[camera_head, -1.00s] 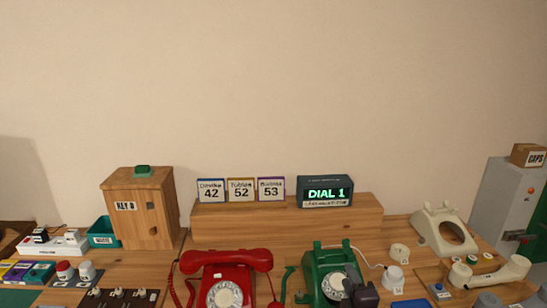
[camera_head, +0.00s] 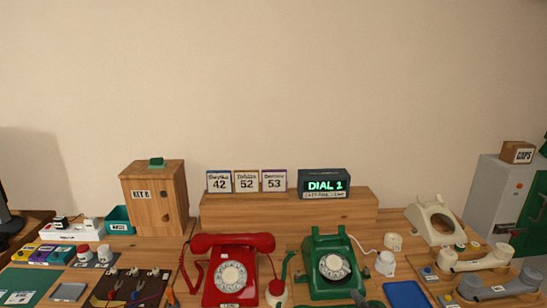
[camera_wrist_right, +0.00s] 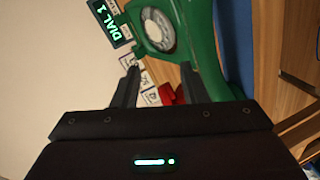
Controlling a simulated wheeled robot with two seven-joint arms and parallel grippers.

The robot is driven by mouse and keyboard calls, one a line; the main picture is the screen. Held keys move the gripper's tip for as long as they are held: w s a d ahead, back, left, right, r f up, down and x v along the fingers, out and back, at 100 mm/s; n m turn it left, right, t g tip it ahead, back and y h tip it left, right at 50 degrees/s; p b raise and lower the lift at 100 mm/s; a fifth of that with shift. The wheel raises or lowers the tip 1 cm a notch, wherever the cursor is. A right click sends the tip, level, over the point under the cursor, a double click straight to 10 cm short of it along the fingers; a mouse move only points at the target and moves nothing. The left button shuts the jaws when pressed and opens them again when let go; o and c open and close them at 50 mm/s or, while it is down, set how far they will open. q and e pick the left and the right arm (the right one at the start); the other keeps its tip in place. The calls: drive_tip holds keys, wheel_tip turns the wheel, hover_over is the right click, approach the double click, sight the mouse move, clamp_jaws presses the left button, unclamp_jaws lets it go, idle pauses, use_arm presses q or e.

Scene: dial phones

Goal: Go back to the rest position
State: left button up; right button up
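My right gripper (camera_wrist_right: 160,68) is open in the right wrist view, with nothing visible between its fingers. The green dial phone (camera_wrist_right: 185,35) with its pale dial is beyond the fingers there. In the head view, a small dark shape at the bottom edge in front of the green phone (camera_head: 332,268) may be the tip of my right gripper. The red dial phone (camera_head: 231,272) stands left of it, its handset lying across the top. My left gripper is not in view.
A wooden shelf (camera_head: 288,212) holds the DIAL 1 display (camera_head: 324,183) and cards reading 42, 52 and 53. A wooden KEY box (camera_head: 155,198) stands left. A cream phone body (camera_head: 434,219), loose handsets and a grey cabinet are right. The wall above is bare.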

drive_tip(key=s+f+m+g, duration=0.2)
drive_tip(key=s+m+g, duration=0.45)
drive_tip(key=s, duration=0.65)
drive_tip(key=s+f+m+g, duration=0.2)
drive_tip(key=s+m+g, duration=0.4)
drive_tip(key=s, duration=0.8)
wheel_tip(320, 180, down, 31)
drive_tip(key=s, duration=0.2)
drive_tip(key=s+d+f+g, duration=0.1)
drive_tip(key=s+d+f, duration=0.1)
drive_tip(key=s+f, duration=0.6)
drive_tip(key=s+d+f+h, duration=0.1)
drive_tip(key=s+d+f, duration=0.1)
drive_tip(key=s+f, duration=0.7)
drive_tip(key=shift+s+g, duration=0.35)
drive_tip(key=shift+s, duration=0.65)
drive_tip(key=shift+f, duration=0.1)
